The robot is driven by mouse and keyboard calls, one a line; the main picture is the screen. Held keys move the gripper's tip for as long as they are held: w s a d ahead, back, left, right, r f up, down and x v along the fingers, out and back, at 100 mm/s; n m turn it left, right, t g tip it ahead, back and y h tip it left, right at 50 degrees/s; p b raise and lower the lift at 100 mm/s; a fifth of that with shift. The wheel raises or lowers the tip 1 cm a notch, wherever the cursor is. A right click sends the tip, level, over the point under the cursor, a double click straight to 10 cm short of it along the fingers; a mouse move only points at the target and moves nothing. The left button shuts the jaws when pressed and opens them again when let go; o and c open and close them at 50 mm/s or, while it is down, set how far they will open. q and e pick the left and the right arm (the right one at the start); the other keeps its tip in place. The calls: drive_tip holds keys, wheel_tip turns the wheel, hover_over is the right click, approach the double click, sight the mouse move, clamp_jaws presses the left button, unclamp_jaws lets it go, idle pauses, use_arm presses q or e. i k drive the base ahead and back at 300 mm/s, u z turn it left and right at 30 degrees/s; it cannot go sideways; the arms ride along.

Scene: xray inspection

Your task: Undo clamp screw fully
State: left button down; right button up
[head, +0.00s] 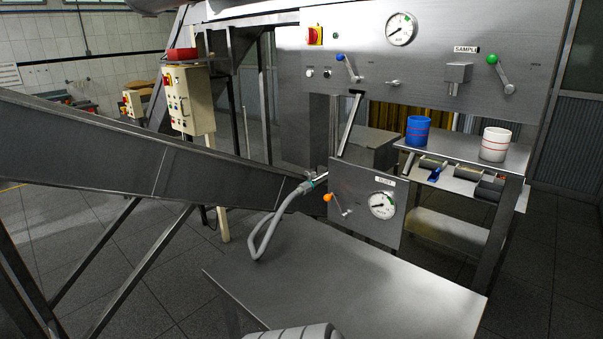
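A grey hose (268,228) hangs in a loop above the grey metal table. Its upper end meets a small fitting (312,182) with a teal patch, beside the lower gauge panel. This fitting may be the clamp, but it is too small to make out a screw or tell how far it is turned. Neither of my grippers is in view, so nothing shows of what they hold.
The lower panel (349,211) carries an orange-knobbed lever (328,198) and a gauge (382,205). A bare metal table (370,285) fills the front. A blue cup (418,130) and white cup (495,145) stand on the right bench. A sloping chute (130,160) blocks the left.

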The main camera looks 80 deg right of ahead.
sight(310, 176)
drive_tip(key=k, duration=0.25)
drive_tip(key=z, duration=1.15)
